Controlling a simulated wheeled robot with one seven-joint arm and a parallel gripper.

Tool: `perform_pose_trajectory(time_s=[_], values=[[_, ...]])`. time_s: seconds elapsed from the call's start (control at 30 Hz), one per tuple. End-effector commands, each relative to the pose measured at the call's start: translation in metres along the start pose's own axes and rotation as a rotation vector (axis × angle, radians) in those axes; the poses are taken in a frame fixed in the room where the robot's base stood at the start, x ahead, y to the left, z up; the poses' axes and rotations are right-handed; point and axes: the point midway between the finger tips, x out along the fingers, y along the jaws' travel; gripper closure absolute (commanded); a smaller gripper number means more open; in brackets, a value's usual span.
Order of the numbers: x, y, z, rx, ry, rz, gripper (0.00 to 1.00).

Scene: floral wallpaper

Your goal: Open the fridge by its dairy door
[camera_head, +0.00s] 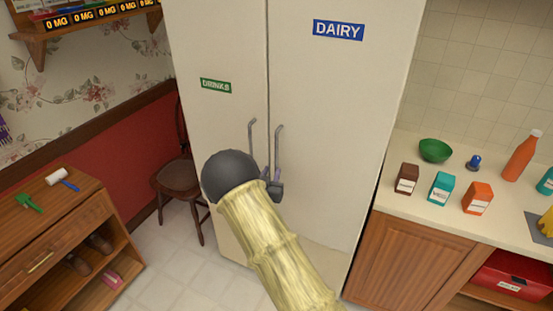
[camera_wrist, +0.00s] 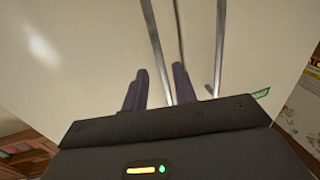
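The white fridge has a dairy door (camera_head: 335,105) on the right with a blue DAIRY label (camera_head: 338,30), and a drinks door (camera_head: 222,50) on the left with a green DRINKS label (camera_head: 216,86). Both doors look shut. The dairy handle (camera_head: 277,145) is a thin grey vertical bar beside the seam; the drinks handle (camera_head: 251,140) is left of it. My gripper (camera_head: 273,178) is at the lower part of the dairy handle. In the wrist view its fingers (camera_wrist: 160,88) are apart, with the dairy handle (camera_wrist: 155,50) between them, nearer the right finger. My arm hides the lower handles.
A counter (camera_head: 400,205) with a green bowl (camera_head: 435,150), several cartons and an orange bottle (camera_head: 521,156) stands right of the fridge. A dark wooden chair (camera_head: 180,178) is close on the left, with a low shelf unit (camera_head: 60,235) nearer. Tiled floor (camera_head: 165,255) lies between.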

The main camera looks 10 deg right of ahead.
Motion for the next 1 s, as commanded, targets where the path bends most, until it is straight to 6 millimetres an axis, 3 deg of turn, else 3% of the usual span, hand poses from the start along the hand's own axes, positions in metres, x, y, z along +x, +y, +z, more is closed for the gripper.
perform_pose_trajectory(time_s=[0.2, 0.4, 0.8, 0.93, 1.0], values=[[0.037, 0.001, -0.002, -0.001, 0.001, 0.001, 0.72], [0.061, 0.001, -0.001, 0.0, 0.0, 0.001, 0.72], [0.069, 0.0, 0.0, 0.0, 0.0, 0.0, 0.72], [0.069, 0.0, 0.0, 0.0, 0.0, 0.0, 0.98], [0.068, 0.0, 0.0, 0.0, 0.0, 0.0, 1.0]])
